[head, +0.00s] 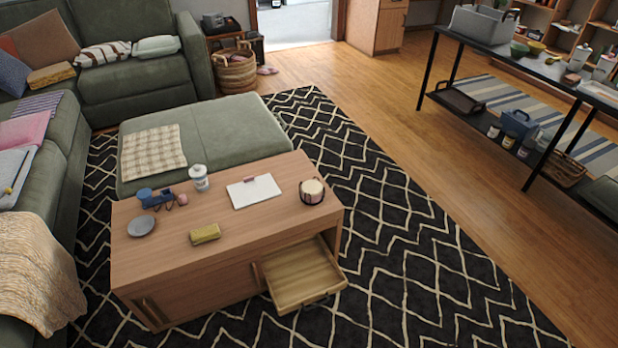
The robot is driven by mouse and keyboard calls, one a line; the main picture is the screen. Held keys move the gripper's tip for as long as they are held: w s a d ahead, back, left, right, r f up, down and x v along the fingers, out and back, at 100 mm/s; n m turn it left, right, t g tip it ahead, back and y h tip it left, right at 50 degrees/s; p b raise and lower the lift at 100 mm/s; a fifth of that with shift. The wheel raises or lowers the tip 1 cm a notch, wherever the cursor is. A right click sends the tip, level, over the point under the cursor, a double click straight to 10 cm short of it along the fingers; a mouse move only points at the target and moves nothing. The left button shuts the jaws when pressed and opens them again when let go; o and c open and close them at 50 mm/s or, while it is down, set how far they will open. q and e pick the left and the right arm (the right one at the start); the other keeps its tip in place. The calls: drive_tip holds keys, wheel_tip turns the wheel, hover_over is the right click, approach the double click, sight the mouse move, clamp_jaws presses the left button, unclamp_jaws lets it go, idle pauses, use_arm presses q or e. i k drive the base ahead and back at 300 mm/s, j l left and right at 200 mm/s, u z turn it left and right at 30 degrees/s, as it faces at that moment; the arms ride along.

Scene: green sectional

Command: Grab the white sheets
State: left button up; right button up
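White sheets (254,193) lie flat on top of the wooden coffee table (222,236), right of its middle. A small pinkish item (249,179) rests at their upper edge. I cannot tell whether they are loose sheets or a pad. Neither of my grippers shows in the head view.
On the table stand a white jar (199,178), a dark-rimmed candle holder (312,191), a yellow block (205,234), a grey dish (141,227) and a blue object (150,197). A drawer (305,274) juts out in front. A green ottoman (225,132) stands behind; the patterned rug (400,235) is clear at right.

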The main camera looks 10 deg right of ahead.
sight(253, 191)
drive_tip(key=i+l+z, duration=0.2)
drive_tip(key=l+z, duration=0.25)
drive_tip(key=i+l+z, duration=0.2)
drive_tip(key=z, duration=0.3)
drive_tip(key=i+l+z, duration=0.15)
drive_tip(key=i+z, duration=0.15)
drive_tip(key=z, duration=0.15)
drive_tip(key=i+z, duration=0.3)
drive_tip(key=z, duration=0.2)
drive_tip(key=i+l, duration=0.15)
drive_tip(key=i, duration=0.4)
drive_tip(key=i+l, duration=0.1)
drive_tip(key=i, duration=0.4)
drive_tip(key=i+j+u, duration=0.2)
drive_tip(key=u, duration=0.25)
drive_tip(key=i+u, duration=0.8)
drive_tip(key=u, duration=0.15)
drive_tip(key=i+l+u, duration=0.15)
drive_tip(key=i+u, duration=0.15)
drive_tip(key=u, duration=0.15)
drive_tip(key=i+u, duration=0.95)
drive_tip(key=i+l+u, duration=0.35)
drive_tip(key=u, duration=0.15)
drive_tip(key=i+l+u, duration=0.5)
drive_tip(key=k+j, duration=0.05)
drive_tip(key=k, duration=0.05)
